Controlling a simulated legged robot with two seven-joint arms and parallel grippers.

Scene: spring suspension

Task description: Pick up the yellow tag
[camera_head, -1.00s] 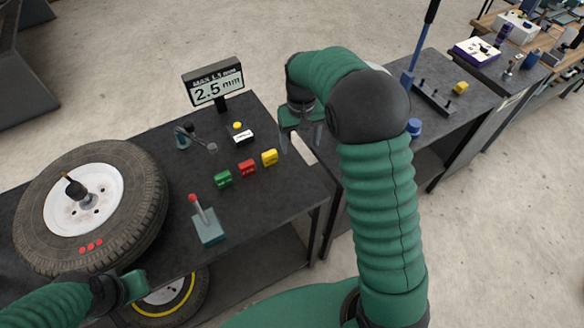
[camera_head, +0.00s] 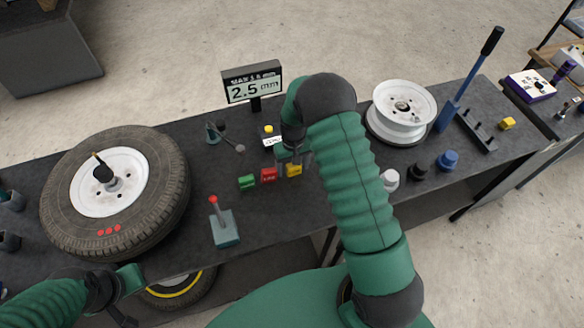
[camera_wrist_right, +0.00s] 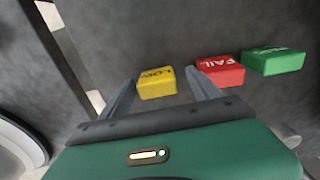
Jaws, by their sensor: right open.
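The yellow tag (camera_head: 294,170) lies on the dark bench top at the right end of a row of three tags. In the right wrist view the yellow tag (camera_wrist_right: 157,82), marked "LOW", shows between the two fingers of my right gripper (camera_wrist_right: 163,88), a little beyond their tips. The right gripper (camera_head: 293,156) is open and empty, just above the tag. My left gripper (camera_head: 126,290) is low at the bench's front edge, and its jaws are unclear.
A red tag (camera_head: 269,175) and a green tag (camera_head: 247,182) lie left of the yellow one. A lever box (camera_head: 224,228), a tyred wheel (camera_head: 62,200) and a "2.5 mm" display (camera_head: 252,84) stand around. A bare rim (camera_head: 402,108) is at right.

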